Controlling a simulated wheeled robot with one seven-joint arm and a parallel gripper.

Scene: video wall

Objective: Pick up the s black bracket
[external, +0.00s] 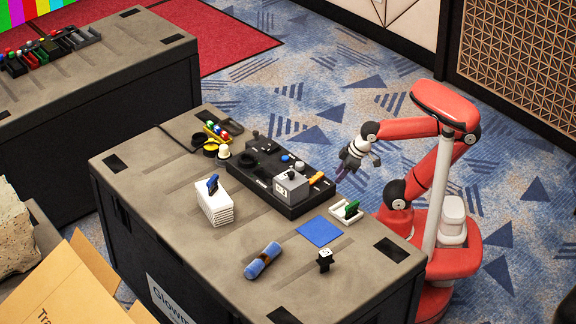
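A small black piece (325,261) with a pale top stands on the grey case-like table near its front right part. Its shape fits a small black bracket, but it is too small to be sure. My gripper (350,165) is in the air beyond the right side of the table, up and to the right of the black piece and well apart from it. Its dark fingers are small in the view, and their opening cannot be made out. No held thing is visible in it.
Near the black piece are a blue square mat (319,231), a rolled blue cloth (262,261) and a white tray with a green card (347,213). A black control panel (265,178) and a white stack (214,205) stand farther back. The table's front right is mostly clear.

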